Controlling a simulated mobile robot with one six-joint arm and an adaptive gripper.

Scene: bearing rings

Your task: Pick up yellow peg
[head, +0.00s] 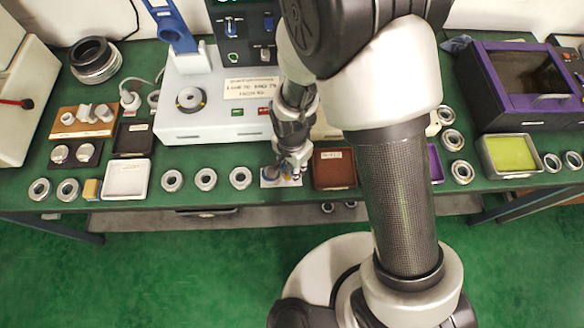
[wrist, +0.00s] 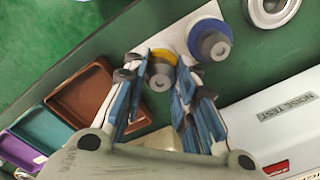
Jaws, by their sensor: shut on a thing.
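The yellow peg (wrist: 162,68), with a grey round top, is between the blue-padded fingers of my gripper (wrist: 160,82) in the wrist view. The gripper is shut on it. A blue peg (wrist: 210,42), also grey-topped, stands close beside it on a white plate (wrist: 208,11). In the head view my gripper (head: 289,174) is low over the same white plate (head: 268,183) at the table's front edge and hides most of the pegs. I cannot tell whether the yellow peg still touches the plate.
A brown tray (head: 334,169) lies just right of the gripper. Metal bearing rings (head: 241,178) lie to its left along the front edge. The white test machine (head: 215,128) stands behind. My arm covers part of the table to the right.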

